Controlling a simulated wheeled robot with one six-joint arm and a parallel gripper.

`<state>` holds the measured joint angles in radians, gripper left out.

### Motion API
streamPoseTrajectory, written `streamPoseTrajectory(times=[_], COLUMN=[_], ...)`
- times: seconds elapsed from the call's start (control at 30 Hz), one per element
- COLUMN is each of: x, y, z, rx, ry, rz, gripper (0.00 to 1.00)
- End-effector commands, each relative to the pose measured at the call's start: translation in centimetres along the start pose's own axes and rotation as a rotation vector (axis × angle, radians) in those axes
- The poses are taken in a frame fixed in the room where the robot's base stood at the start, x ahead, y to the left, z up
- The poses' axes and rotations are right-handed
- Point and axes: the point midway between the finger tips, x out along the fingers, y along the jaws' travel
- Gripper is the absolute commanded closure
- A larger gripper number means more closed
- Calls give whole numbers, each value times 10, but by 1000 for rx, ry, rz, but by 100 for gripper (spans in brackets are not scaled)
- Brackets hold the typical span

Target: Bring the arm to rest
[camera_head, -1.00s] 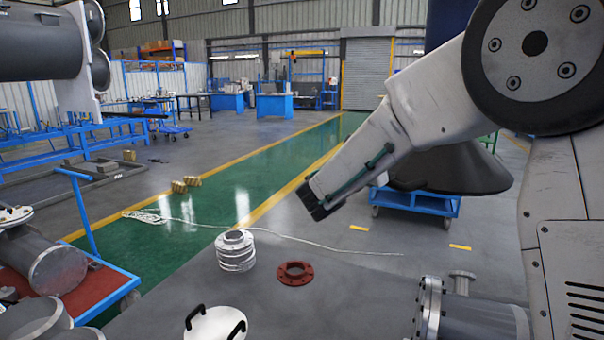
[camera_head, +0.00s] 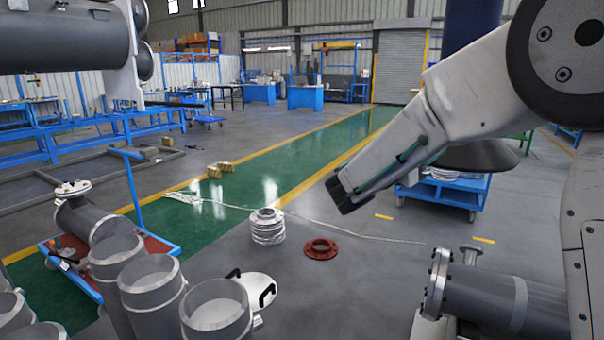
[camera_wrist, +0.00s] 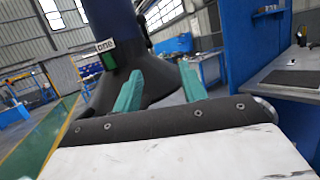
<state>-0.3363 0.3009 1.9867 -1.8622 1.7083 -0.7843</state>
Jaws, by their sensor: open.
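My gripper (camera_wrist: 160,70) shows in the wrist view with its two green fingers apart and nothing between them. Behind the fingers are a dark flared shape and a blue column. In the head view my arm comes in from the right, bent and slanting down to the left. Its dark lower end (camera_head: 345,194) hangs above the floor, apart from the things around it. I cannot make out the finger gap in that view.
A red flange (camera_head: 320,249) and a stack of pale rings (camera_head: 268,226) stand on the grey surface below. A white lid with black handles (camera_head: 257,291) and grey pipes (camera_head: 152,283) are at lower left. A flanged pipe (camera_head: 475,296) is at lower right. A blue cart (camera_head: 443,197) stands behind the arm.

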Motion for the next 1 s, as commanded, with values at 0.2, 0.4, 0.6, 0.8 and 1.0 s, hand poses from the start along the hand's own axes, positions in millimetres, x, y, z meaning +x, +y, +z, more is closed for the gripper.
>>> streamPoseTrajectory(times=[0.2,0.4,0.6,0.8,1.0], x=[-2,-9,-23,-71,-137], y=[-24,-65,-134,-233,-297], z=[-33,-58,-79,-92,-87], rx=[54,148,311,616,922], ry=[128,288,490,745,927], rz=[-69,-198,-434,-875,-1321], gripper=[58,58,58,58,58])
